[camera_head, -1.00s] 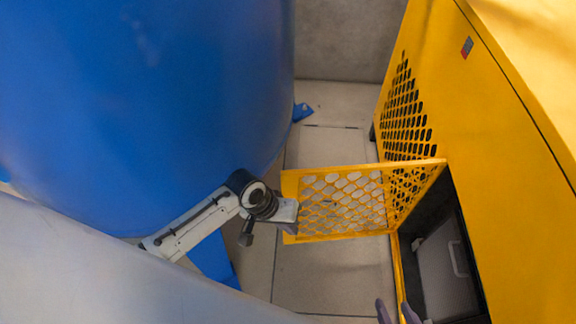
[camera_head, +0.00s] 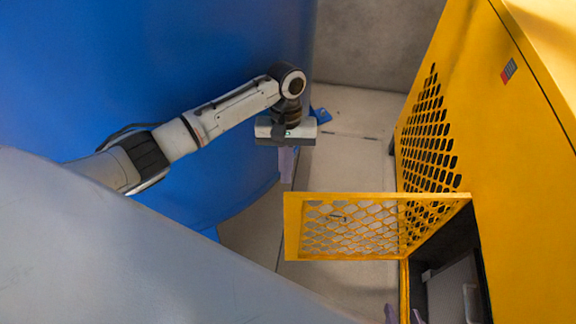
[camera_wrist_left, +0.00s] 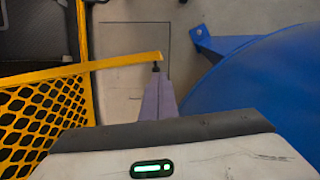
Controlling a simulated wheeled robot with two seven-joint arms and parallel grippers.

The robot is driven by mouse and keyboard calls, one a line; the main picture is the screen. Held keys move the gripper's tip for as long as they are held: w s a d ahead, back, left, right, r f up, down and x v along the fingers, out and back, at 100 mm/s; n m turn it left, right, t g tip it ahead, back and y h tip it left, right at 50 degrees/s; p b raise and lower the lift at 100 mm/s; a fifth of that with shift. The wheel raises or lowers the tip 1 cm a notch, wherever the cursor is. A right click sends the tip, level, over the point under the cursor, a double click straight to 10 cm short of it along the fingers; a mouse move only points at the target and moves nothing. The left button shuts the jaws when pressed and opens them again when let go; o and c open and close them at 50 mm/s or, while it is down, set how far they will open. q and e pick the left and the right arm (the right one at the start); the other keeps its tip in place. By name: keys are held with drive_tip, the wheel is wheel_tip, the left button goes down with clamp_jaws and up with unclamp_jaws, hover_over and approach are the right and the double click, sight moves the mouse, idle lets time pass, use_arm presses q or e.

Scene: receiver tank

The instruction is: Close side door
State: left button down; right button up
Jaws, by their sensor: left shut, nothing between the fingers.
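The side door (camera_head: 292,228) is a yellow mesh panel. It stands open, swung out to the left from the yellow cabinet (camera_head: 520,190), beside a dark opening (camera_head: 445,285). My left gripper (camera_head: 287,178) is shut and empty, just beyond the door's free end in the head view, with its fingers pointing down. In the left wrist view the fingers (camera_wrist_left: 158,88) are together near the door's free corner (camera_wrist_left: 150,57); I cannot tell if they touch. My right gripper (camera_head: 403,315) shows only its two spread fingertips at the bottom edge, near the opening.
A large blue tank (camera_head: 180,70) fills the left side, close to my left arm. A blue foot (camera_head: 321,115) sticks out at its base. A grey wall (camera_head: 375,40) stands at the back. Bare floor (camera_head: 345,150) lies between tank and cabinet.

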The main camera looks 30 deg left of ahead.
use_arm(q)
drive_tip(key=x, duration=0.6)
drive_tip(key=shift+f+b, duration=0.3)
drive_tip(key=shift+f, duration=0.15)
drive_tip(key=shift+s+d, duration=0.1)
